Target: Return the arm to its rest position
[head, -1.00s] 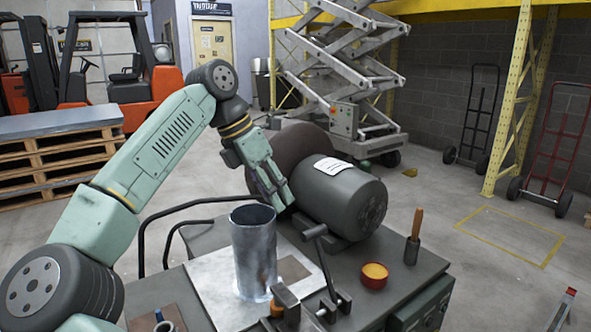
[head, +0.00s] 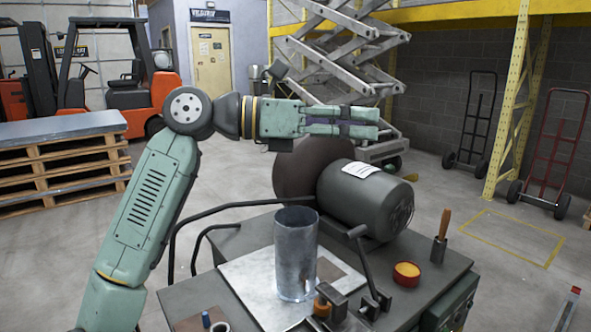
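My gripper (head: 377,122) is raised above the workbench, pointing level to the right, above the dark grey motor-like cylinder. Its fingers lie close together with a dark strip between them, and I see nothing held. I cannot tell whether they are fully shut. My green arm (head: 148,205) rises from the lower left and bends at a dark joint (head: 188,112). A grey metal duct tube (head: 296,255) stands upright on a light plate (head: 250,282) on the bench, below and apart from my gripper.
The bench (head: 425,262) also carries a motor-like cylinder (head: 350,205), a disc (head: 295,170), a small red pot (head: 406,274), a wooden-handled tool (head: 441,240) and a bent lever (head: 362,258). Stacked pallets (head: 65,165) stand left. Open floor (head: 440,190) lies right.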

